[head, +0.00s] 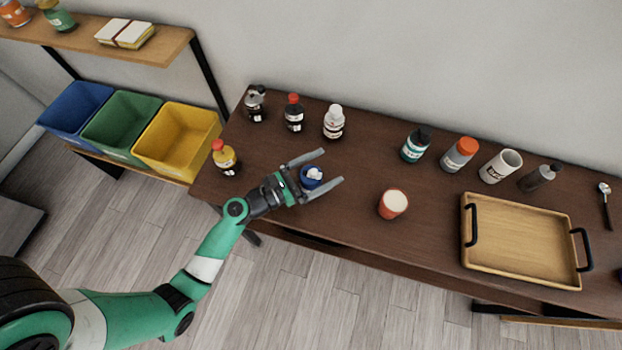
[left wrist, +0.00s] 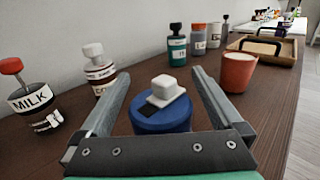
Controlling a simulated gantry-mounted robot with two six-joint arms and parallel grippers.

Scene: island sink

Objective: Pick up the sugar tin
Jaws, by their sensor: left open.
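The sugar tin appears to be the round blue container (head: 313,177) with white pieces on top, on the dark brown table. In the left wrist view the blue container (left wrist: 163,119) is centred between the fingers, with a white block and a small dark label on its top; no word is readable on it. My left gripper (head: 323,168) is open, with one finger on each side of the container. In the left wrist view its two fingers (left wrist: 162,100) stand apart from the container's sides. My right gripper is not in view.
An orange-red cup (head: 392,205) stands to the right of the container. Several bottles line the back of the table, including a white-capped one (head: 333,123). The front table edge is close.

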